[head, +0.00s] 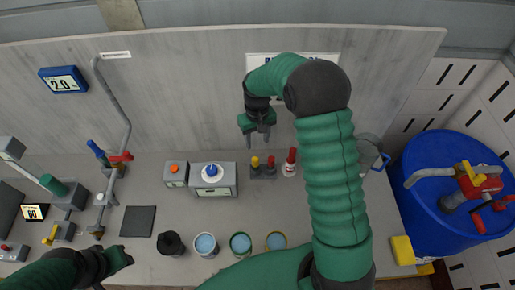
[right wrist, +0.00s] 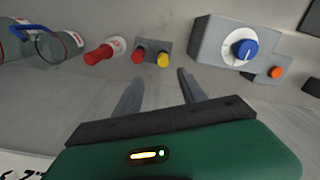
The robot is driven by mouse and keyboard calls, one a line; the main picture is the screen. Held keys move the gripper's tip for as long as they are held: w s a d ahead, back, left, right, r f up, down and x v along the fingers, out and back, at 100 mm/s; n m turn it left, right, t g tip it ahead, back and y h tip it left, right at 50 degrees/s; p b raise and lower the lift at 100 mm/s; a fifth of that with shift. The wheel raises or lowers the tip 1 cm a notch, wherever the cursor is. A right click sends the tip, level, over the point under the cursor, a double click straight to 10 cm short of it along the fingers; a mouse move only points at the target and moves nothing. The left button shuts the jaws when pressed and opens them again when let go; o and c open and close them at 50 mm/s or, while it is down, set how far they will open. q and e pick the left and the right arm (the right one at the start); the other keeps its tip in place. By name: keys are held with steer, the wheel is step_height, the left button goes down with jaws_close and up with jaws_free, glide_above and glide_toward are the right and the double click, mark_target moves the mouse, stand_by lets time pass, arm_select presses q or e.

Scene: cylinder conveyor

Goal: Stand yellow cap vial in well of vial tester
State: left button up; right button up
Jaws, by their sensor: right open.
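The yellow cap vial (head: 256,162) stands in a small grey rack (head: 263,173) beside a red cap vial (head: 271,161). The yellow cap (right wrist: 163,60) also shows in the right wrist view, ahead of the fingers. My right gripper (head: 257,132) is open and empty, above and behind the rack. Its two fingers (right wrist: 158,88) are apart in the right wrist view. A grey box (head: 213,188) with a blue knob on a white disc stands left of the rack; it may be the vial tester, but no well is visible. My left gripper (head: 118,258) is low at the left, its jaws unclear.
A red-topped bottle (head: 290,164) stands just right of the rack. A small box with an orange button (head: 175,174) is at the left. Several cups, including a blue-filled one (head: 205,244), line the front. A blue drum (head: 434,165) stands at the right. The table before the rack is clear.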

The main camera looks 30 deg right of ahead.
mark_target(256, 158)
steer(key=f, duration=0.5)
steer(key=w+a+f+p, duration=0.1)
steer(key=f, duration=0.1)
steer(key=shift+a+f, duration=0.1)
steer(key=shift+f, duration=0.25)
steer(key=f, duration=0.3)
steer(key=f+p, duration=0.1)
steer(key=f, duration=0.1)
steer(key=shift+s+d+f, duration=0.2)
steer(key=shift+s+d, duration=0.05)
steer(key=shift+d, duration=0.05)
steer(key=shift+w+d+f, duration=0.1)
steer(key=shift+d+f, duration=0.15)
steer(key=shift+f, duration=0.15)
steer(key=shift+a, duration=0.15)
steer(key=shift+c, duration=0.2)
steer(key=shift+a+r, duration=0.15)
steer(key=shift+a, duration=0.1)
steer(key=c, duration=0.7)
jaws_close()
steer(key=shift+o, duration=0.6)
jaws_free()
steer(key=shift+d, duration=0.1)
arm_select(q)
steer(key=shift+w+a+r, duration=0.3)
steer(key=shift+a+r, duration=0.05)
steer(key=shift+r, duration=0.35)
arm_select(e)
steer(key=shift+d, duration=0.1)
jaws_close()
